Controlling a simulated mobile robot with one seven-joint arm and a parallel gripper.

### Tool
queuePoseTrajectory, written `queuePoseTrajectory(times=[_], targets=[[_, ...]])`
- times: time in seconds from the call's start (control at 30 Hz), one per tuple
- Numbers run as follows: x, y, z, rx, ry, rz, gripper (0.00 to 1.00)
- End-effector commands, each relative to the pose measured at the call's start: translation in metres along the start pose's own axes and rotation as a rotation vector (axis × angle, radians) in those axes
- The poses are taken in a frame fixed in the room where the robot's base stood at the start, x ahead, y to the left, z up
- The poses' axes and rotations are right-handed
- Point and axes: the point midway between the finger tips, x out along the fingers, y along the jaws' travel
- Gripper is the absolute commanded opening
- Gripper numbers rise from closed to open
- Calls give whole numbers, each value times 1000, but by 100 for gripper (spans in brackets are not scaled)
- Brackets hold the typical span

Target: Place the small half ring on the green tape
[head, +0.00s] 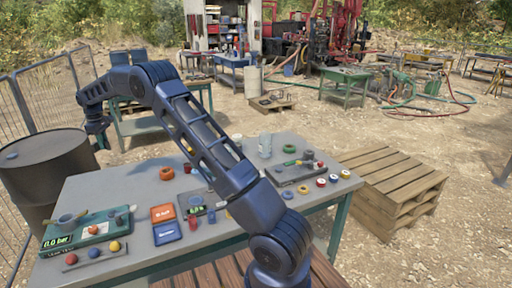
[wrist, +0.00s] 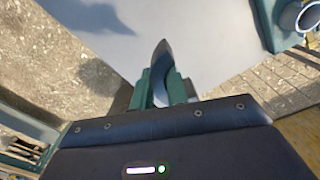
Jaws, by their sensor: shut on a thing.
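My gripper (wrist: 162,88) shows in the wrist view with its two green fingers closed on a thin, dark grey curved piece (wrist: 161,58), which looks like the small half ring seen nearly edge-on. Its lower part is hidden between the fingers. In the head view my gripper (head: 102,143) hangs at the left, near the black barrel and apart from the work table. The piece is too small to make out there. A green ring, which looks like the green tape (head: 289,149), lies at the back right of the grey table (head: 130,190), far right of my gripper.
An orange ring (head: 166,173) and a clear bottle (head: 265,145) stand on the table. A dark tray (head: 291,175) with small parts is just in front of the green tape. A black barrel (head: 48,168) is at the left, a pallet stack (head: 392,185) at the right.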

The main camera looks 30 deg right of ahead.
Motion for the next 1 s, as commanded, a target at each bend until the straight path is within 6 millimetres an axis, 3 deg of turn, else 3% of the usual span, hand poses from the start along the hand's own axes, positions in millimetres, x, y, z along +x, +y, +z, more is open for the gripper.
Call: queuePoseTrajectory(times=[0.1,0.5,1.0], targets=[[-2,42,32,71,-2,1,0],[-2,161,148,303,-9,-3,0],[-5,275,322,597,-13,-7,0]])
